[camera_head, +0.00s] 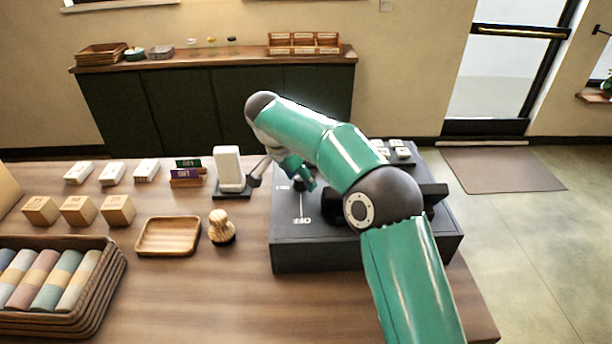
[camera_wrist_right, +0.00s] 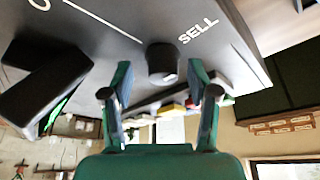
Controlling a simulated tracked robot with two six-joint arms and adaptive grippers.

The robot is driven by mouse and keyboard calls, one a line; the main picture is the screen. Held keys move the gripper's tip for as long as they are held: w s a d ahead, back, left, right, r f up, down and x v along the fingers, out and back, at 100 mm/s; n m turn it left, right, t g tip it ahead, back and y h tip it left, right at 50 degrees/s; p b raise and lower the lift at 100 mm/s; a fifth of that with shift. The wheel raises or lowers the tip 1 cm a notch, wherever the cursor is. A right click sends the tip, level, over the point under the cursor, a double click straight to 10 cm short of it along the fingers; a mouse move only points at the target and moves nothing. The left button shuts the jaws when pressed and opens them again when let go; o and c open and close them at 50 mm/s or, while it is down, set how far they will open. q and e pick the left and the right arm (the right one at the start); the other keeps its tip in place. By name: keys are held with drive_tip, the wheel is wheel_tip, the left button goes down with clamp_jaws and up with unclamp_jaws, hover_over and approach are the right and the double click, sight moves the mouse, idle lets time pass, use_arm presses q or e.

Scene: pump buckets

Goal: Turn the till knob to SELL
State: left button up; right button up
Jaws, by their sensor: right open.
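The till (camera_head: 320,255) is a dark box on the right end of the counter, with white lettering on its top. Its black knob (camera_wrist_right: 162,62) shows in the right wrist view, beside the white SELL label (camera_wrist_right: 198,32). My right gripper (camera_wrist_right: 160,70) is open, with one finger on each side of the knob in the picture; I see no clear contact. Where the knob points is unclear. My left gripper is out of view.
A white-screened stand (camera_head: 228,168) and a wooden-handled brush (camera_head: 221,228) stand close left of the till. A wooden tray (camera_head: 168,236), small boxes (camera_head: 78,210) and a basket of rolled cloths (camera_head: 110,285) are farther left. A black block (camera_wrist_right: 45,85) rises from the till.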

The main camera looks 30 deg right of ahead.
drive_tip(key=shift+a+r, duration=0.2)
drive_tip(key=shift+r, duration=0.35)
drive_tip(key=v, duration=1)
drive_tip(key=shift+a+r, duration=0.2)
drive_tip(key=shift+r, duration=0.15)
drive_tip(key=shift+s, duration=0.1)
